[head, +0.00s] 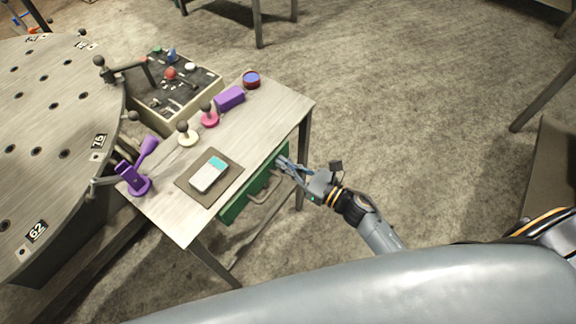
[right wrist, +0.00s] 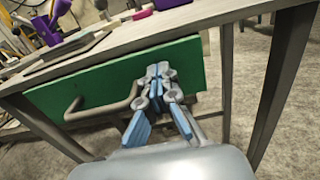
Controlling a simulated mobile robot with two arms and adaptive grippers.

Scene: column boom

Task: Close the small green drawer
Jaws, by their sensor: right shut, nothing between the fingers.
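The green drawer (head: 235,205) sits under the top of the small wooden table, with a grey bar handle (head: 265,190) on its front. In the right wrist view the green drawer front (right wrist: 60,95) is close, and its handle (right wrist: 100,110) shows left of the fingers. My right gripper (head: 282,160) is shut and empty, with its fingertips at the right part of the drawer front. It also shows in the right wrist view (right wrist: 160,72), where the tips seem to touch the green front or be very near it. How far the drawer stands out is hard to tell. My left gripper is not in view.
On the small table (head: 268,115) are a grey mat (head: 185,181) with a white device (head: 209,174), a purple block (head: 229,98), a purple stand (head: 138,180) and small knobs. A round perforated table (head: 60,170) is at left. Table legs (head: 303,165) flank the drawer.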

